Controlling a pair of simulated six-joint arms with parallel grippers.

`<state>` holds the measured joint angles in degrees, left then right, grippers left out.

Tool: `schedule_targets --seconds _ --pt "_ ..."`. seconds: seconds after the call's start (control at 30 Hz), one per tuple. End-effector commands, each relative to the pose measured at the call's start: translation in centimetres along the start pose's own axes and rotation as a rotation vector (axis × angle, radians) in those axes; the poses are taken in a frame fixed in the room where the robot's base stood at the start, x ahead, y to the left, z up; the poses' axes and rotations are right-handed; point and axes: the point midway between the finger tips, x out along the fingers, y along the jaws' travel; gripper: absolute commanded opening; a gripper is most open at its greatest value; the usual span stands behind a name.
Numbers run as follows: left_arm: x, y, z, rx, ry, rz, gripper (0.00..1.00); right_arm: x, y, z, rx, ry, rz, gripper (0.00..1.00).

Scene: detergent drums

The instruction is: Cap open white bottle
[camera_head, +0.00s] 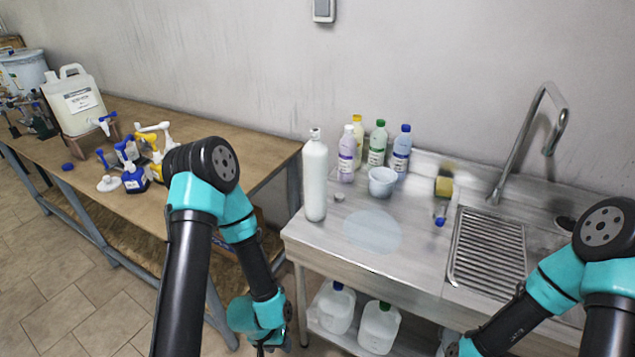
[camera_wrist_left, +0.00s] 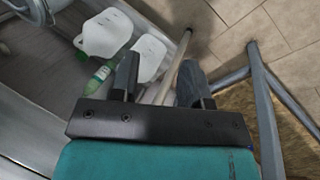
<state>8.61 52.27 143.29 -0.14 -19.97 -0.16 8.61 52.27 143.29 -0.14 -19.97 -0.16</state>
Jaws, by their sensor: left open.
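A tall white bottle (camera_head: 315,182) stands upright at the left end of the metal counter, with a narrow neck on top. A small grey cap-like disc (camera_head: 339,196) lies on the counter just right of its base. My left gripper (camera_wrist_left: 157,80) is open and empty in the left wrist view, pointing down beside the counter. In the head view its wrist hangs low in front of the counter's left edge, well below the bottle, with the fingers mostly out of frame. My right arm reaches down at the lower right; its gripper is outside the picture.
Purple (camera_head: 346,154), green-capped (camera_head: 377,146) and blue-capped (camera_head: 401,152) bottles stand behind a white cup (camera_head: 382,182). A sink (camera_head: 490,245) with a tap (camera_head: 548,110) is to the right. Jugs (camera_head: 379,328) stand on the lower shelf. A wooden table (camera_head: 120,180) holds spray heads and a canister.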

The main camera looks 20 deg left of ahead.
Motion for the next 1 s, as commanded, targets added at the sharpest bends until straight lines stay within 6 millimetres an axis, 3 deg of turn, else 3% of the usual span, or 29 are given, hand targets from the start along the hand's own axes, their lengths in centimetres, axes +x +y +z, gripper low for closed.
schedule_targets --seconds 0.43,0.7,1.0 --pt "0.00 0.00 0.00 0.000 0.000 0.000 0.43 0.00 0.00 0.00 0.000 0.000 0.000 0.43" --pt "0.00 0.00 0.00 0.000 0.000 0.000 0.67 0.00 0.00 0.00 0.000 0.000 0.000 0.43" --pt "-0.10 0.16 -0.42 0.017 0.000 0.002 0.67 0.00 0.00 0.00 0.000 0.000 0.000 0.43"
